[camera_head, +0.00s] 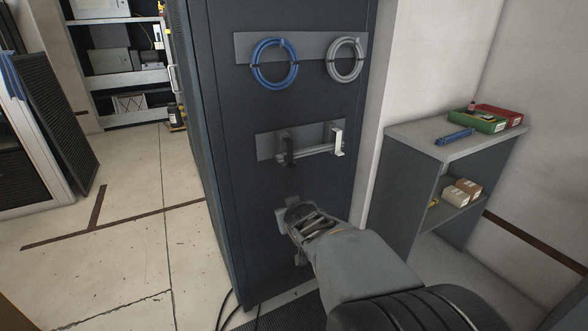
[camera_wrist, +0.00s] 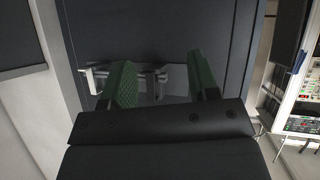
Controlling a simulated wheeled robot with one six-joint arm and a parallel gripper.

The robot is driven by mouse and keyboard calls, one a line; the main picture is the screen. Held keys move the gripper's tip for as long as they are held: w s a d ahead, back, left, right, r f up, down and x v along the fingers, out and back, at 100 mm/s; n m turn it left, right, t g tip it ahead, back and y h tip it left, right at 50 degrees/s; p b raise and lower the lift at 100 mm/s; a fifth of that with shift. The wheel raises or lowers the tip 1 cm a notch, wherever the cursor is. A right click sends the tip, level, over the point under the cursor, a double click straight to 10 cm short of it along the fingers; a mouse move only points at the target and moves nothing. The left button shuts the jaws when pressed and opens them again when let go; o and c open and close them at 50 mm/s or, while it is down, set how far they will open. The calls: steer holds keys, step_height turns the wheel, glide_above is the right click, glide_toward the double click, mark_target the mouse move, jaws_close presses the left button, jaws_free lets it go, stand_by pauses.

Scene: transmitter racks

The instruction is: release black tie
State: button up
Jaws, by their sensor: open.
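A black tie (camera_head: 289,150) sits around the left part of a horizontal grey bar on the dark rack side. A white tie (camera_head: 337,140) is on the bar's right end. My gripper (camera_head: 292,236) is below the bar, pointing at the rack panel, with its fingers apart and nothing seen between them. In the wrist view the picture is turned over: the white tie (camera_wrist: 91,80) is at left, and a dark piece, likely the black tie (camera_wrist: 162,75), shows between the green-padded fingers of my open gripper (camera_wrist: 160,65). I cannot tell any contact.
A blue cable coil (camera_head: 274,64) and a grey cable coil (camera_head: 345,59) hang above the bar. A low grey shelf (camera_head: 455,140) with a green tray (camera_head: 484,122) stands at right against the wall. Floor at left is clear; dark cables lie at the rack's foot.

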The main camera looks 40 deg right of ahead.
mark_target(294, 167)
steer(key=d+r+n+t+y, duration=0.2)
steer(key=d+r+t, duration=0.2)
steer(key=d+t, duration=0.35)
steer(key=shift+g, duration=0.25)
steer(key=w+b, duration=0.1)
steer(key=w, duration=0.3)
steer(key=w+d+b, duration=0.1)
steer(key=w, duration=0.3)
steer(key=w+d, duration=0.1)
steer(key=w, duration=0.3)
steer(key=shift+w+d+b, duration=0.2)
steer(key=shift+w+b, duration=0.15)
steer(key=shift+b, duration=0.05)
jaws_close()
